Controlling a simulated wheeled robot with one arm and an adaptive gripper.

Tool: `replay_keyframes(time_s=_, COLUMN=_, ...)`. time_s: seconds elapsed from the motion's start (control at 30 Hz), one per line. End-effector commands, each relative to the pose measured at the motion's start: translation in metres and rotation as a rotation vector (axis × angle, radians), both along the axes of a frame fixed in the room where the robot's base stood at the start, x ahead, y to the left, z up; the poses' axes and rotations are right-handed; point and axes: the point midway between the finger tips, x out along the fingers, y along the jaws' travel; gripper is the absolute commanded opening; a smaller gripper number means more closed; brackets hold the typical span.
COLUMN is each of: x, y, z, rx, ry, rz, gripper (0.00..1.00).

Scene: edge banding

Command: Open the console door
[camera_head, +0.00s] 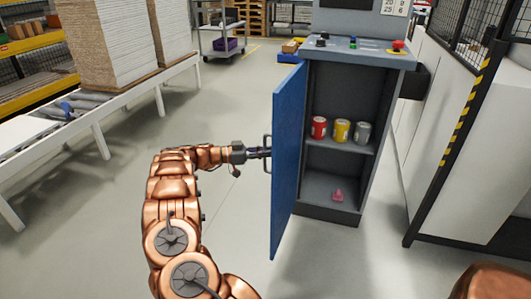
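The console (330,207) is a grey cabinet with a sloped control panel on top. Its blue door (288,160) stands wide open, swung out to the left and towards me, so the inside shows. The door's dark handle (267,154) is on the door's outer left face. My gripper (262,153) reaches from the left to the handle, with its fingertips at or around it. The fingers are too small to tell whether they are closed on the handle.
Inside the console, a red can (318,128), a yellow can (342,131) and a grey can (363,133) stand on a shelf; a pink object (338,195) lies below. A roller conveyor (95,112) runs at left. A fence post (455,150) stands at right. Floor between conveyor and door is clear.

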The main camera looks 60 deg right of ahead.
Motion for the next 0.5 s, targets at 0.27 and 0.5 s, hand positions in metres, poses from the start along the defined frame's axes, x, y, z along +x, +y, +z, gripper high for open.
replay_keyframes(time_s=0.27, x=0.0004, y=0.0008, z=-0.0003, rx=0.001, ry=0.000, rz=0.000, gripper=0.26)
replay_keyframes(time_s=0.5, x=-0.0001, y=0.0003, z=-0.0001, rx=0.001, ry=-0.001, rz=0.000, gripper=0.39)
